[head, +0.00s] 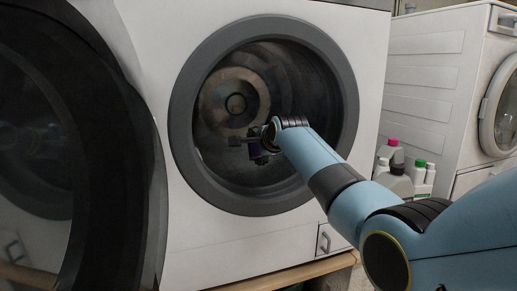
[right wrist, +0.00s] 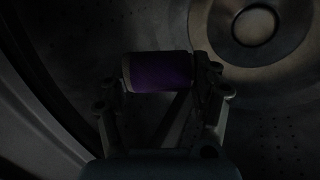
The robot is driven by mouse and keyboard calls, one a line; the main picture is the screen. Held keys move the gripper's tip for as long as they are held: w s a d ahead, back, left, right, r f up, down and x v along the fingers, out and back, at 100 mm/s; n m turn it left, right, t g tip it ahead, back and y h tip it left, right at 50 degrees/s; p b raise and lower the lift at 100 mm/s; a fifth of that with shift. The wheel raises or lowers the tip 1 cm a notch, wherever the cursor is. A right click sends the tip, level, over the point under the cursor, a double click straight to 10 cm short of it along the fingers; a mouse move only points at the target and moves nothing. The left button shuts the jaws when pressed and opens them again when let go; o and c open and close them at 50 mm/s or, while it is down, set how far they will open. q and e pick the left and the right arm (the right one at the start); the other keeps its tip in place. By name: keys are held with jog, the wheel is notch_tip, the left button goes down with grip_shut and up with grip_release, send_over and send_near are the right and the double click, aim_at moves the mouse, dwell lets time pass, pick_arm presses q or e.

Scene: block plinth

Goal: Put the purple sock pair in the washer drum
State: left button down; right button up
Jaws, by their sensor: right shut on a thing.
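The washer drum (head: 300,85) is a dark metal tub behind a wide grey ring, with its door open. My right arm reaches through the opening, and my right gripper (head: 247,142) is inside the drum. The purple sock pair (right wrist: 160,72) is a rolled bundle between its fingers in the right wrist view; the gripper (right wrist: 160,85) is shut on it. My left gripper is not in view.
The open washer door (head: 130,130) stands at the left. The grey opening ring (head: 181,125) surrounds my right forearm. Several bottles (head: 392,165) stand to the right, beside a second white machine (head: 430,90). The drum around the gripper looks empty.

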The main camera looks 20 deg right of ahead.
jog(key=o, duration=1.4)
jog(key=shift+r, duration=0.1)
pick_arm(q)
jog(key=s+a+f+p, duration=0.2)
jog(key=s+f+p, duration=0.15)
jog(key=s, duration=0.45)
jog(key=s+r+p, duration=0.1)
jog(key=p, duration=0.1)
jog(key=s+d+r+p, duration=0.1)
jog(key=p, duration=0.1)
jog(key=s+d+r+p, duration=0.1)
jog(key=p, duration=0.1)
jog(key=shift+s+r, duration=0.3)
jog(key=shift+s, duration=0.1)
pick_arm(e)
jog(key=v, duration=0.7)
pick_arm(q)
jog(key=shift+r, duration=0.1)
